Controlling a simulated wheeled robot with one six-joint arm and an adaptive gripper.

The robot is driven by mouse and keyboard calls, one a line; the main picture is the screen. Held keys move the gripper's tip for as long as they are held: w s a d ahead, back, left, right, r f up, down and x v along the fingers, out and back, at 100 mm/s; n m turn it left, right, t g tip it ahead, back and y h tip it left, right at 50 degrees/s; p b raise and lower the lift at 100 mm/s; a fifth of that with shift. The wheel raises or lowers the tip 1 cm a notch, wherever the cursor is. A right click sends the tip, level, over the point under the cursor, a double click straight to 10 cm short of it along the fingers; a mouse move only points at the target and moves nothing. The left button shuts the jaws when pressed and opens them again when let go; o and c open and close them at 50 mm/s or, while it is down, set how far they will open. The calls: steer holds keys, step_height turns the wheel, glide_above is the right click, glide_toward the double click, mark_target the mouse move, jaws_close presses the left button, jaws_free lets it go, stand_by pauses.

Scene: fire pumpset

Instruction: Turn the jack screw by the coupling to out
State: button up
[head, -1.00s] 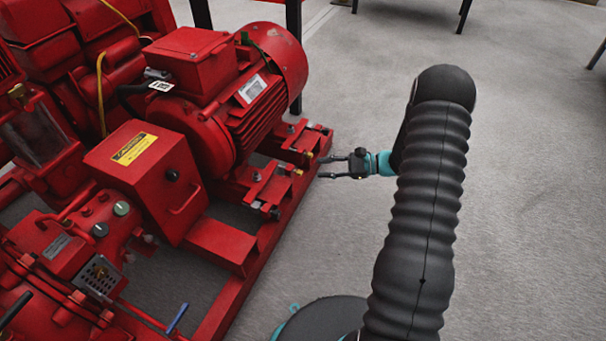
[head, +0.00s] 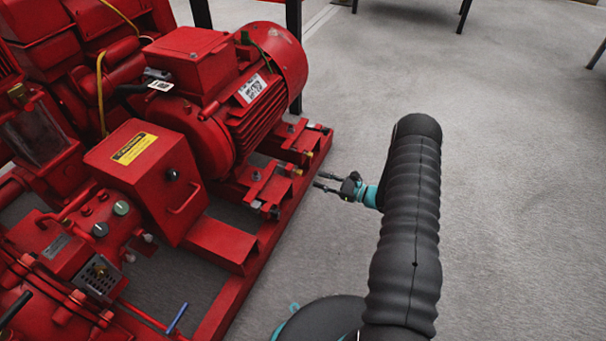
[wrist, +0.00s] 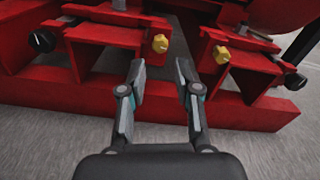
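My gripper (head: 318,180) is open and empty beside the red base rail; in the wrist view its two fingers (wrist: 161,80) are apart. Beyond them, a yellow knob-like screw head (wrist: 160,43) sits on the left motor foot, ahead of the gap between the fingers. A second yellow head (wrist: 221,54) is on the right foot. Black knobs show at the far left (wrist: 42,40) and the right (wrist: 295,80). The left foot is nearer the red coupling guard box (head: 145,170). Neither finger visibly touches a screw. I cannot tell the screws' turned position.
The red base rail (wrist: 215,112) runs across in front of the feet. The red motor (head: 225,105) stands above them. The grey floor (head: 510,180) is clear to the right. Dark legs of furniture (head: 463,18) stand far back.

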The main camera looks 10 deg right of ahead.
mark_target(298, 172)
steer(key=x, duration=0.7)
steer(key=shift+a, duration=0.2)
steer(key=shift+w, duration=0.1)
jaws_close()
